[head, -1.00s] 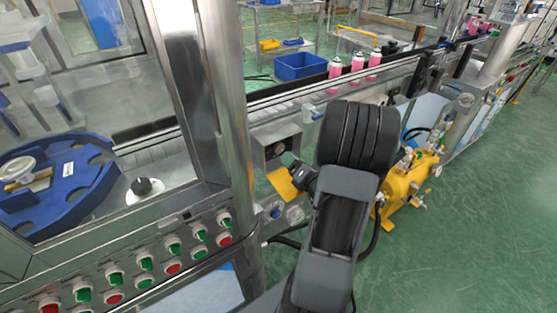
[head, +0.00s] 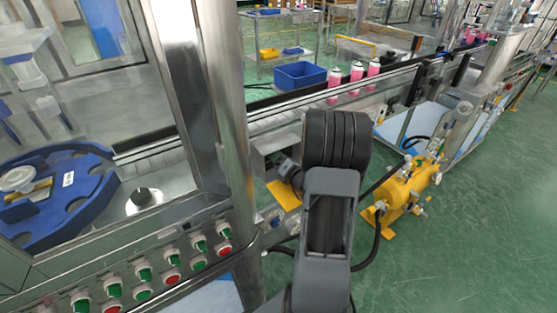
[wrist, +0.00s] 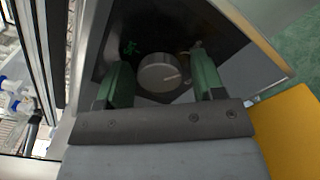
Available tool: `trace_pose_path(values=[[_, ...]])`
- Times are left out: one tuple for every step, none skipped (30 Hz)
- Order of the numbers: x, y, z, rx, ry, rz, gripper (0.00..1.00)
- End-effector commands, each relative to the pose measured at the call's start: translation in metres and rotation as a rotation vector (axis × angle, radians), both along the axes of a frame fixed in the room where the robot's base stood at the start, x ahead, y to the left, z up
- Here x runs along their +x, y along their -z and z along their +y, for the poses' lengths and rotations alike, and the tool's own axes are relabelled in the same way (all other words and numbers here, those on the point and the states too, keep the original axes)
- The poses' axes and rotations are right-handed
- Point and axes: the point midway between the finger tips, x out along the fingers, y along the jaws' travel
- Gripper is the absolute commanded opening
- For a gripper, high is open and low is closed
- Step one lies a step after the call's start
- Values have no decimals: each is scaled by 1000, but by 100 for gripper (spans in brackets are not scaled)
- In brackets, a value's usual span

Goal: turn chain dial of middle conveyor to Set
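The chain dial (wrist: 162,74) is a round grey knob with a light pointer mark, set on a dark recessed panel (wrist: 225,50) in the wrist view. My gripper (wrist: 160,80) is open, with one green finger on each side of the knob. A gap shows between each finger and the knob, so it does not look gripped. In the head view my gripper (head: 284,165) is at the metal control box (head: 262,150) under the conveyor, and my arm hides the dial. The dial's labels are too dark to read.
A yellow plate (wrist: 285,130) juts out below the box, close to my wrist. A steel post (head: 222,120) stands left of the box. Pink cans (head: 357,72) stand on the conveyor. A yellow tank (head: 408,187) stands on the floor to the right.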

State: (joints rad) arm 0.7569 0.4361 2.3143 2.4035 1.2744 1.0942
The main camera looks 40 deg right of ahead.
Motion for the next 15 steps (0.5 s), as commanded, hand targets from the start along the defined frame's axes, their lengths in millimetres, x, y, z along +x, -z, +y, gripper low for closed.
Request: trace_pose_path(values=[[0,0,0,0,0,0,57],[0,0,0,0,0,0,55],[0,0,0,0,0,0,51],[0,0,0,0,0,0,48],[0,0,0,0,0,0,45],[0,0,0,0,0,0,41],[0,0,0,0,0,0,38],[0,0,0,0,0,0,35],[0,0,0,0,0,0,32],[0,0,0,0,0,0,29],[0,0,0,0,0,0,26],[0,0,0,0,0,0,22],[0,0,0,0,0,0,19],[0,0,14,1,-6,0,18],[0,-1,7,-1,-3,-1,18]])
